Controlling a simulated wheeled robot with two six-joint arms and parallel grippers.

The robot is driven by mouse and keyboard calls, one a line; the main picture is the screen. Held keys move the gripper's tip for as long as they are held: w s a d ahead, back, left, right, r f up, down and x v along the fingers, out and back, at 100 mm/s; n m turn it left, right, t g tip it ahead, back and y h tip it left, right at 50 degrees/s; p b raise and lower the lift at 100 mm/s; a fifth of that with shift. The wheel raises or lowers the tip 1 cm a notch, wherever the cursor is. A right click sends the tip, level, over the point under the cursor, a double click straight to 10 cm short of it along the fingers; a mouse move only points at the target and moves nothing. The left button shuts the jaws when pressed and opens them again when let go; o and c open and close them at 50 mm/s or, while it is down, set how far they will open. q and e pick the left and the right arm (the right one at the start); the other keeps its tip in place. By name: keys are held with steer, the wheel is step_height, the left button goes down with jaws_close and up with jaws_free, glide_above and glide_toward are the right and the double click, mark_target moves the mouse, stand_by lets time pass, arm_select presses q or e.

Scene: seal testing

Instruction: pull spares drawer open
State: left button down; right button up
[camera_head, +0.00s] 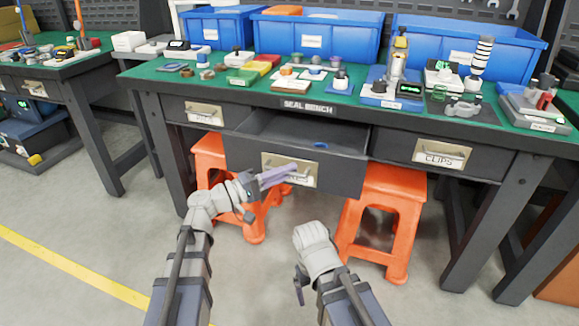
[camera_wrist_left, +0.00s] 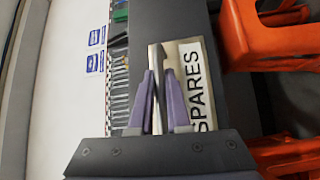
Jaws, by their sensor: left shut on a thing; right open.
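The spares drawer (camera_head: 342,174) is the middle drawer of the seal bench and stands partly pulled out, its inside showing with a small blue item (camera_head: 320,145) in it. Its label reads SPARES in the left wrist view (camera_wrist_left: 203,95). My left gripper (camera_head: 291,170) is at the drawer's front, its fingers shut on the metal drawer handle (camera_wrist_left: 157,70); in the head view the gripper partly covers the handle and label. My right gripper (camera_head: 300,290) is low in front of the bench, away from the drawer and empty; its fingers are small in view.
Orange stools (camera_head: 384,205) stand under the bench on both sides of the drawer. The left drawer (camera_head: 204,112) and the CLIPS drawer (camera_head: 441,154) are shut. The green benchtop (camera_head: 285,92) carries many small parts, with blue bins (camera_head: 318,35) behind. Floor in front is clear.

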arm_select(q)
steer(key=shift+s+a, duration=0.15)
steer(key=shift+s, duration=0.35)
steer(key=shift+s+a, duration=0.15)
steer(key=shift+s, duration=0.35)
steer(key=c, duration=0.9)
jaws_free()
steer(key=b+v, duration=0.1)
steer(key=v, duration=0.6)
steer(key=shift+s+a+f, duration=0.1)
steer(key=shift+a+f, duration=0.05)
steer(key=shift+a, duration=0.2)
